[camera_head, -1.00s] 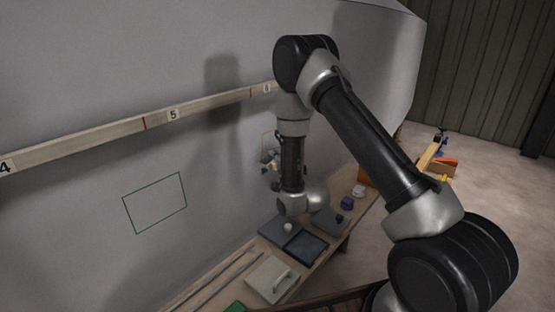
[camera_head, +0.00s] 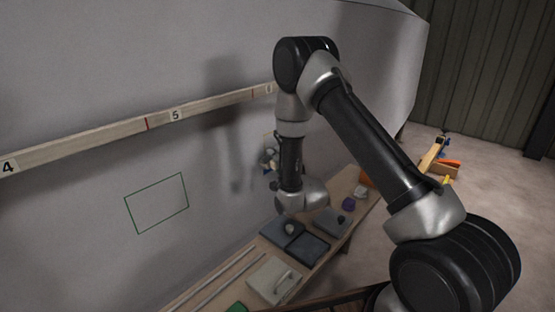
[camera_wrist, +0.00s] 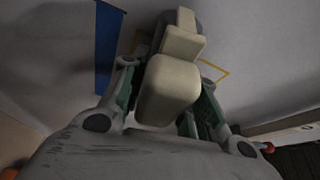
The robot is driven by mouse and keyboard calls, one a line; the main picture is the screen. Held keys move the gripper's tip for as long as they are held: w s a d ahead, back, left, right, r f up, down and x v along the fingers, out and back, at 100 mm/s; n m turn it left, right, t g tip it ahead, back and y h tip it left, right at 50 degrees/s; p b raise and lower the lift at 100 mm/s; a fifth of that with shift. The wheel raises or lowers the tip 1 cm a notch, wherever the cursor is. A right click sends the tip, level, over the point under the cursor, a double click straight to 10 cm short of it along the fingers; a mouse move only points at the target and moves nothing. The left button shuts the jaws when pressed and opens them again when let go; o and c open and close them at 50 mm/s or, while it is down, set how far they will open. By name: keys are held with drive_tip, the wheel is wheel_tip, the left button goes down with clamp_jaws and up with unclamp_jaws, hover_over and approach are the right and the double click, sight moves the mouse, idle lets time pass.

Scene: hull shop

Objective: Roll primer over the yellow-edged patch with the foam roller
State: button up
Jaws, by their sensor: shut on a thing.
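My gripper (camera_wrist: 160,100) is shut on the cream handle of the foam roller (camera_wrist: 168,88). The roller's grey head shows only in part behind the handle at the top of the wrist view. The yellow-edged patch (camera_wrist: 215,68) is on the grey hull wall beyond the roller, mostly hidden by it; a yellow corner shows to the right. Whether the roller touches the wall I cannot tell. In the head view my gripper (camera_head: 270,162) is small and near the wall, partly hidden by my arm, and a bit of the patch's edge shows above it.
A blue strip (camera_wrist: 107,45) is on the wall left of the patch. A green-edged patch (camera_head: 157,204) is further left. A numbered batten (camera_head: 200,115) runs along the wall.

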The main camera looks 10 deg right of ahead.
drive_tip(key=shift+w+a, duration=0.15)
drive_tip(key=shift+w, duration=0.05)
idle(0.3)
